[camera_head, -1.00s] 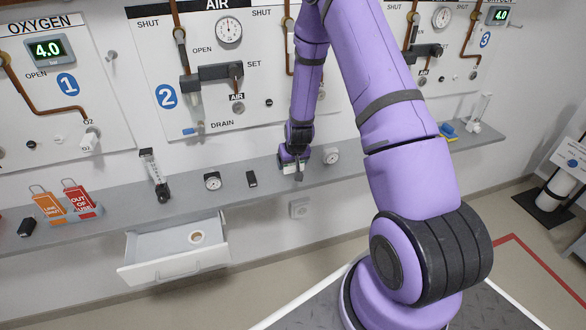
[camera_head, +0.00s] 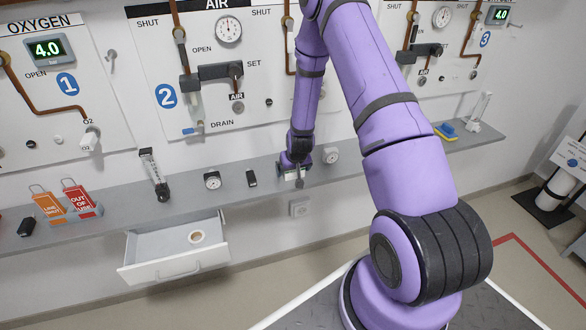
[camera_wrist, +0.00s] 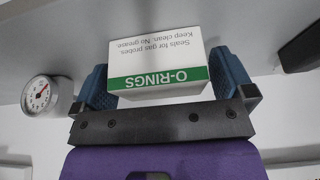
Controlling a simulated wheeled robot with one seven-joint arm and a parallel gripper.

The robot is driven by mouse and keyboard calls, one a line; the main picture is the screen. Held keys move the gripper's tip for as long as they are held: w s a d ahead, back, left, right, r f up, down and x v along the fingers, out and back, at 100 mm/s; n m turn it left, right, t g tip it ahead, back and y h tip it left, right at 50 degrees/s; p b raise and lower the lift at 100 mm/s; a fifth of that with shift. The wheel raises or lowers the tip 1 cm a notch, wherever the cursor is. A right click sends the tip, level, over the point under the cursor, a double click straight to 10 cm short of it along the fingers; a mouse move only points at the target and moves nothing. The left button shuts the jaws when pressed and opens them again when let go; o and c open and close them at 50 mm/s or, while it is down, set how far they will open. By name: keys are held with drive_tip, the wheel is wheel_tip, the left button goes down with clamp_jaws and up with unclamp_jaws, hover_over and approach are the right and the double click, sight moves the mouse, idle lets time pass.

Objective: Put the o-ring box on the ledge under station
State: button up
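The o-ring box is a small white box with a green "O-RINGS" band, upside down in the wrist view (camera_wrist: 155,65). My gripper (camera_head: 294,178) is low at the grey ledge (camera_head: 110,215), under station 2's right part. In the wrist view its blue fingers (camera_wrist: 165,88) lie against both sides of the box, with no clear gap. In the head view the box is small and mostly hidden by the fingers. It is at or just above the ledge; contact cannot be told. The station 2 panel (camera_head: 215,110) is above.
A round gauge (camera_head: 331,156) stands close right of my gripper. A small black item (camera_head: 251,178) and another gauge (camera_head: 212,181) are to the left. An open drawer (camera_head: 172,268) with a ring-shaped roll (camera_head: 196,237) juts out below the ledge.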

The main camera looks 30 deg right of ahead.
drive_tip(key=shift+r, duration=0.1)
drive_tip(key=s+a+r+n, duration=0.1)
drive_tip(key=s+a+r, duration=0.25)
drive_tip(key=r, duration=0.85)
drive_tip(key=s+a+r, duration=0.3)
drive_tip(key=s+r, duration=0.2)
drive_tip(key=r, duration=0.7)
drive_tip(key=s+a+r+n, duration=0.1)
drive_tip(key=s+a+r, duration=0.3)
drive_tip(key=r, duration=0.9)
drive_tip(key=s+a+r, duration=0.1)
drive_tip(key=s+r, duration=0.2)
drive_tip(key=s, duration=0.4)
drive_tip(key=s+a+r, duration=0.2)
drive_tip(key=s+r, duration=0.2)
drive_tip(key=s, duration=0.3)
drive_tip(key=s+a+r+n+t+y, duration=0.1)
drive_tip(key=s+r, duration=0.3)
drive_tip(key=s, duration=0.3)
drive_tip(key=shift+s+a, duration=0.2)
drive_tip(key=shift+a, duration=0.1)
